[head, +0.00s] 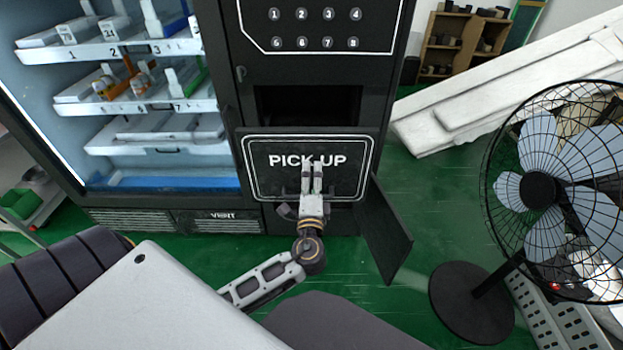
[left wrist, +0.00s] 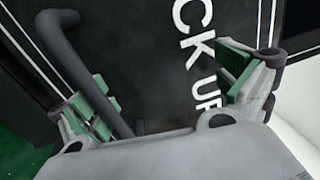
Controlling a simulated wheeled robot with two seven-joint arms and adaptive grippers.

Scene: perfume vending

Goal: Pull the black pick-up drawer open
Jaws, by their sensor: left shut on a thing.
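The black pick-up drawer (head: 262,180) has a white outline and "PICK UP" lettering on its front, low on the vending machine. A dark opening shows just above it; I cannot tell how far the front stands out. My left gripper (head: 312,182) is in front of the drawer's lower middle and covers part of the lettering. In the left wrist view, the drawer front (left wrist: 165,85) fills the background. A black bar handle (left wrist: 80,60) runs down between the fingers of my left gripper (left wrist: 170,95), closer to the left finger. My right gripper is not in view.
A dark panel (head: 385,232) juts out at the machine's lower right. A black fan (head: 540,190) stands on the right. Lit shelves (head: 140,105) with small goods are on the left. Green floor (head: 440,215) is clear between the panel and the fan.

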